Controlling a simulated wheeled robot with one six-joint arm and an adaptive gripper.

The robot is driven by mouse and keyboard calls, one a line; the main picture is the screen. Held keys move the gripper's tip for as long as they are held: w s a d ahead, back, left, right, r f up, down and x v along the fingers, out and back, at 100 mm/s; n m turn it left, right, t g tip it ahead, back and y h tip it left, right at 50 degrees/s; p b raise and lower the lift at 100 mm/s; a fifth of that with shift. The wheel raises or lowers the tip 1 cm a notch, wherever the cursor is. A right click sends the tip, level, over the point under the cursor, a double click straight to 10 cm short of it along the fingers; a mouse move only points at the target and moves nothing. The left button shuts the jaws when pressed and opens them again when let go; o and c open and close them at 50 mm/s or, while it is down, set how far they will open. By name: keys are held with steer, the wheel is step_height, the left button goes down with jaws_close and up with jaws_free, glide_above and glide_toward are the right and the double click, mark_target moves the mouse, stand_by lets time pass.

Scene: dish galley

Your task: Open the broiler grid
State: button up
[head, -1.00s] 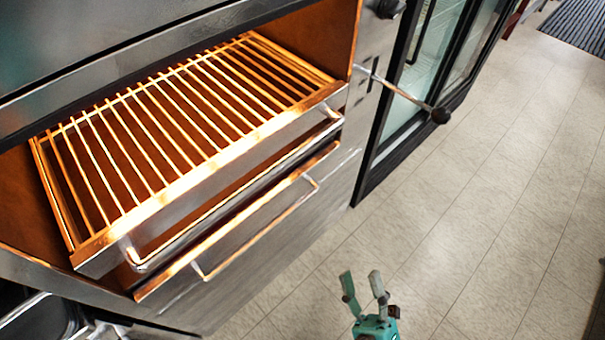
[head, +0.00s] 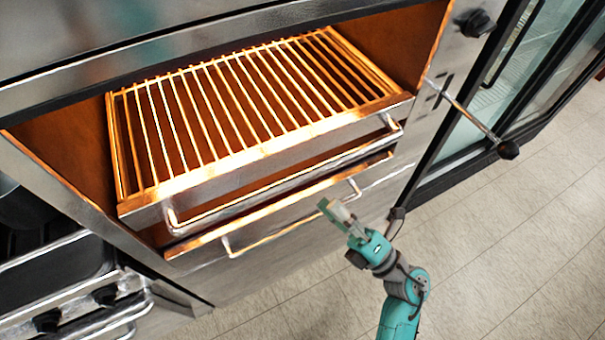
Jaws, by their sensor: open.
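The broiler grid (head: 262,150) is a rack of glowing orange bars inside the open broiler bay, with a steel front panel. A long bar handle (head: 290,182) runs across its front. Below it sits a second drawer-like front with its own bar handle (head: 300,222). My gripper (head: 334,209) is open and empty, just in front of the lower handle's right part in the picture. It overlaps the lower front, and I cannot tell whether it touches anything.
A lever with a black ball end (head: 508,149) sticks out at the right of the bay, below a black knob (head: 477,22). A glass-door cabinet (head: 520,80) stands further right. Metal racks with dark pans (head: 60,265) are at the lower left. The tiled floor (head: 500,245) is clear.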

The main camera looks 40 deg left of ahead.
mark_target(301, 178)
steer(key=x, duration=0.9)
jaws_close()
